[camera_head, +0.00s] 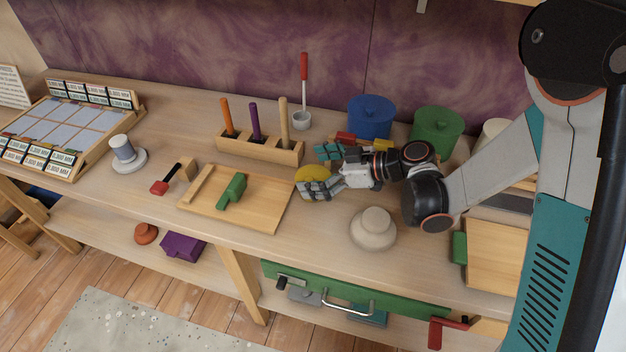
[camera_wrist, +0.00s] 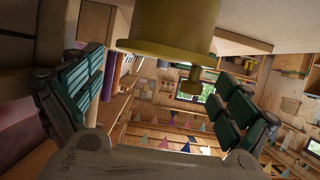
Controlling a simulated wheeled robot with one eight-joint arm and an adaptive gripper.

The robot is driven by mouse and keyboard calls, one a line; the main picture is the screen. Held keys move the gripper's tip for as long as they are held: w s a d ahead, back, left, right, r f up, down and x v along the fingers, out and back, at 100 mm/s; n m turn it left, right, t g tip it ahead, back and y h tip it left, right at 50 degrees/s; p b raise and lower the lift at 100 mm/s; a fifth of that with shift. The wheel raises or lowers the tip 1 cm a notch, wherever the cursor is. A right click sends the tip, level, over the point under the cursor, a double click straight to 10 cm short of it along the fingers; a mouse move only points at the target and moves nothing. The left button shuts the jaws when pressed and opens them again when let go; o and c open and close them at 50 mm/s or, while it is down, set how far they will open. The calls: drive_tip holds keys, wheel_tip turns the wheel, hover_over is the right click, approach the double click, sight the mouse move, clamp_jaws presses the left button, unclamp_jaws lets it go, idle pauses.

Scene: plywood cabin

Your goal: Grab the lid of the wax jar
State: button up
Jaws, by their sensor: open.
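A yellow round thing (camera_head: 312,174), which looks like the wax jar, stands on the bench right of the wooden board, partly hidden by my gripper. In the wrist view it is a yellow body (camera_wrist: 175,18) with a wide rim (camera_wrist: 165,50) and a small knob (camera_wrist: 197,82); I take the rim and knob to be its lid. My gripper (camera_head: 322,170) is open, lying low and pointing left at the yellow thing. In the wrist view the teal finger pads of my gripper (camera_wrist: 160,95) are spread to either side of the knob. I see no clear contact.
A wooden board (camera_head: 258,209) with a green block (camera_head: 232,191) is to the left. A tool rack (camera_head: 262,149) stands behind it. Blue (camera_head: 371,117) and green (camera_head: 437,130) pots stand behind my wrist. A pale domed thing (camera_head: 373,229) sits in front.

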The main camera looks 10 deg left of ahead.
drive_tip(key=c, duration=1)
